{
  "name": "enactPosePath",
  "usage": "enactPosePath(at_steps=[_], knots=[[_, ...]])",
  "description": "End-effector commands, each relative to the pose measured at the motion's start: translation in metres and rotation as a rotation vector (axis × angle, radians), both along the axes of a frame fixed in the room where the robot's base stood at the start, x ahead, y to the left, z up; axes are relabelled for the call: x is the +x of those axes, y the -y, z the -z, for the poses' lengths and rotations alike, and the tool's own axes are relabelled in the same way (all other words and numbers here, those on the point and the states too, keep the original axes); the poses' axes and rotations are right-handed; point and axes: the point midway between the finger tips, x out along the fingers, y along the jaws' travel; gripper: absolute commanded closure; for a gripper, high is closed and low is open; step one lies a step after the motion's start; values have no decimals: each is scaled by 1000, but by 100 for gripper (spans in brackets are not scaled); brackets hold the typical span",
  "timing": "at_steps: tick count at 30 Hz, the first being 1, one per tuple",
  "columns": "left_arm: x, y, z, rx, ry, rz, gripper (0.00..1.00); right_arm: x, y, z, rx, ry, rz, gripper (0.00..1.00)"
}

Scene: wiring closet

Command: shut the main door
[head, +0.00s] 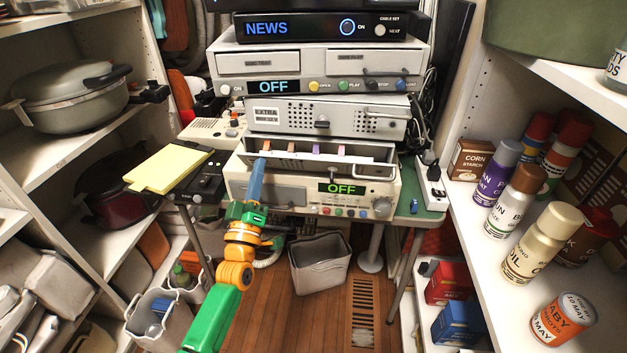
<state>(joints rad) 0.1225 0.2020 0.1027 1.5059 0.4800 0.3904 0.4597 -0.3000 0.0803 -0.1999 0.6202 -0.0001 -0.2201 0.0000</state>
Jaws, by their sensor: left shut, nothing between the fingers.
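The lowest device of the stack (297,205) stands on a green table and shows a green OFF display. Its upper front is open: a pale flap (375,170) stands out from it, with a dark gap and several small coloured tabs behind. I take this flap for the main door, though no label on it is readable. My left gripper (259,163) is shut and empty, its blue fingertips pointing up at the left end of the flap. I cannot tell whether they touch it. The arm hides part of the device's left front. My right gripper is not in view.
Above sit the EXTRA unit (280,116), a second OFF unit (315,64) and the NEWS box (320,28). A yellow pad (167,167) lies at the left. Shelves with a pot (70,97) and spray cans (495,175) flank the stack. A grey bin (320,265) stands below.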

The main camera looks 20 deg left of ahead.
Motion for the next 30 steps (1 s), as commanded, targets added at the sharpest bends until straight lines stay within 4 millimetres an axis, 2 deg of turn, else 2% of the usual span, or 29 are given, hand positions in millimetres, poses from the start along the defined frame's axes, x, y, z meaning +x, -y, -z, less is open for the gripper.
enactPosePath(at_steps=[13,15,21,30], knots=[[28,-7,-10,0,1,1,100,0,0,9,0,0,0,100],[27,-6,-12,0,-1,1,100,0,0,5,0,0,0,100],[2,0,-17,0,-4,1,100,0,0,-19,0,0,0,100],[-36,9,-14,-2,-3,0,100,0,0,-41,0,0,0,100]])
